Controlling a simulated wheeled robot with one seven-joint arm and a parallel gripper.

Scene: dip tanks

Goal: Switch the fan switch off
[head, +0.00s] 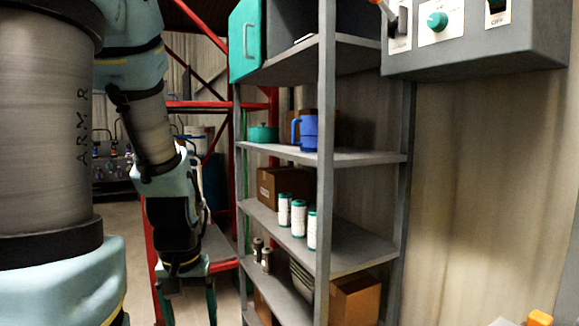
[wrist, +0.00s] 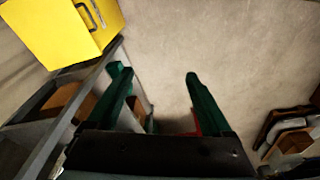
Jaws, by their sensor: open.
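A grey control panel (head: 480,52) is at the upper right of the head view, cut off by the top edge. It carries a switch with a dark lever (head: 399,24) on a white plate at its left end, a round green knob (head: 437,21) in the middle, and another switch (head: 497,7) with an "OFF" mark under it at the right. I cannot read which one is the fan switch. My gripper (head: 188,308) hangs low at the left, pointing down, far from the panel. In the wrist view its green fingers (wrist: 156,76) are apart and empty above the floor.
A grey shelf rack (head: 326,160) stands between my gripper and the panel. It holds a blue mug (head: 307,132), white-and-green cans (head: 298,218) and boxes. A red frame (head: 195,104) is behind my arm. A yellow box (wrist: 62,30) shows in the wrist view.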

